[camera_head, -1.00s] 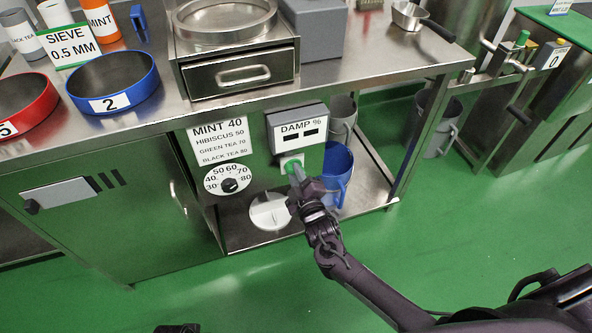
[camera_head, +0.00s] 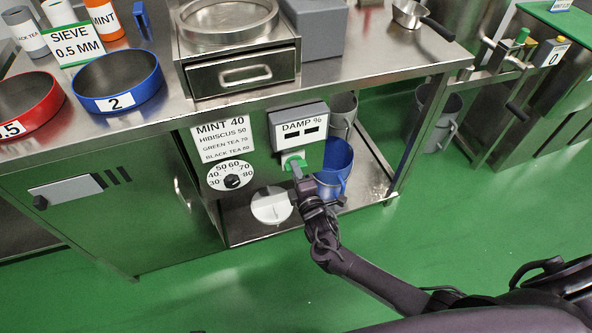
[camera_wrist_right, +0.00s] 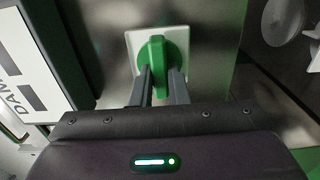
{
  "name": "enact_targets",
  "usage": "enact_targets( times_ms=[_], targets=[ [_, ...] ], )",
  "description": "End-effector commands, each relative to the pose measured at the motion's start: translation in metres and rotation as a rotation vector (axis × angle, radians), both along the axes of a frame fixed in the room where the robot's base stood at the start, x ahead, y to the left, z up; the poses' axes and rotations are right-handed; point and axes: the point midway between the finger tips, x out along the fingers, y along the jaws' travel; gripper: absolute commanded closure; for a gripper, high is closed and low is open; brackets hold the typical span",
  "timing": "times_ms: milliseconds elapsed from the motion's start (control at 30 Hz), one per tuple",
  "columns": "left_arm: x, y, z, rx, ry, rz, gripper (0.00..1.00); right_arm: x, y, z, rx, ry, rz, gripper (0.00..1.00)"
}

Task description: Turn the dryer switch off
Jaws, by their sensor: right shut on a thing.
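The dryer switch (camera_head: 293,160) is a green knob on a white square plate, on the steel front panel below the "DAMP %" display (camera_head: 299,126). In the right wrist view the green knob (camera_wrist_right: 157,62) stands between the two grey fingers of my right gripper (camera_wrist_right: 158,84). My right gripper (camera_head: 297,174) is shut on the knob and covers part of it in the head view. My left gripper is not in view.
A temperature dial (camera_head: 232,181) and a large white knob (camera_head: 270,206) sit left of the switch. A blue jug (camera_head: 336,166) stands close on the right, on the lower shelf. Sieves (camera_head: 117,80) lie on the bench above.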

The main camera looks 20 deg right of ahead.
Motion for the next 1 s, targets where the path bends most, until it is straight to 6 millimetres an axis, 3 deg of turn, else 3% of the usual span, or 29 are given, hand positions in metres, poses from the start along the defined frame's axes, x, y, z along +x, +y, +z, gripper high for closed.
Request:
enact_targets(
  times_ms=[467, 500, 633, 1000],
  targets=[
    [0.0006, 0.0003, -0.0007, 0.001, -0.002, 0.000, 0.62, -0.0009, 0.0002, -0.0019, -0.015, 0.003, 0.001, 1.00],
    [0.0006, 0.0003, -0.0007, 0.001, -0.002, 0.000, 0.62, -0.0009, 0.0002, -0.0019, -0.015, 0.003, 0.001, 0.80],
    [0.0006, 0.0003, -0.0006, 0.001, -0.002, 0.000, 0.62, -0.0006, 0.0002, -0.0014, -0.014, 0.003, 0.001, 0.64],
    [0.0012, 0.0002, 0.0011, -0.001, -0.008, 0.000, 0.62, -0.0075, -0.0002, -0.0002, -0.013, 0.001, 0.000, 0.64]
  ],
)
